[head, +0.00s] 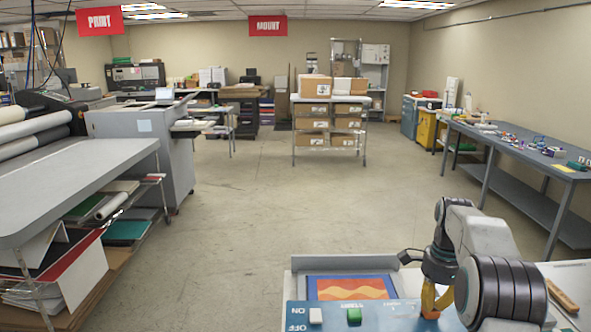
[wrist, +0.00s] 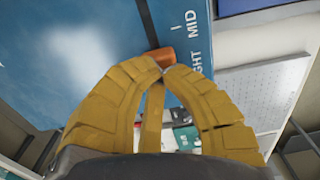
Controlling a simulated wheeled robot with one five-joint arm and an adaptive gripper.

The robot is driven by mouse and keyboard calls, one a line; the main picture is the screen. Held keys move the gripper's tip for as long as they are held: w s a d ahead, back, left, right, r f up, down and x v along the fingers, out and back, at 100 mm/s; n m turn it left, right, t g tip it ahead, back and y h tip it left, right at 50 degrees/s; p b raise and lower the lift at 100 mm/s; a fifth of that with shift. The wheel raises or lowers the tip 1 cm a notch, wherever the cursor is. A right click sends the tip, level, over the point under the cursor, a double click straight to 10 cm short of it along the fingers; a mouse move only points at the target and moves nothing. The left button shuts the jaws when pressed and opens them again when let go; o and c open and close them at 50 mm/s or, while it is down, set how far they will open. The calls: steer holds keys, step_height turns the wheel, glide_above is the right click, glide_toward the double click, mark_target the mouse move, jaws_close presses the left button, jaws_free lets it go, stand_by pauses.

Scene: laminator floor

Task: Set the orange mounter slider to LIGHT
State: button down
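The orange mounter slider (wrist: 160,57) shows as a small knob on the blue panel (wrist: 80,40) in the wrist view, partly hidden by my fingertips. It sits beside the partly covered label ending in "GHT"; "MID" is printed farther up. My gripper (wrist: 165,70) has its yellow fingertips drawn together right at the knob; they look shut, touching or nearly touching it, with no knob visible between them. In the head view my gripper (head: 436,302) points down at the right part of the panel (head: 385,314), and the slider cannot be made out.
The panel also carries a white ON/OFF switch (head: 316,316) and a green button (head: 354,316). Behind it lies an orange and blue print (head: 350,288). A grey table (head: 75,180) stands at left, a workbench (head: 510,150) at right. The middle floor is clear.

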steer(key=shift+d+f+p, duration=0.1)
steer(key=shift+d+p, duration=0.3)
steer(key=shift+d, duration=0.3)
stand_by(0.5)
steer(key=shift+r+p, duration=2.5)
steer(key=shift+r, duration=1.05)
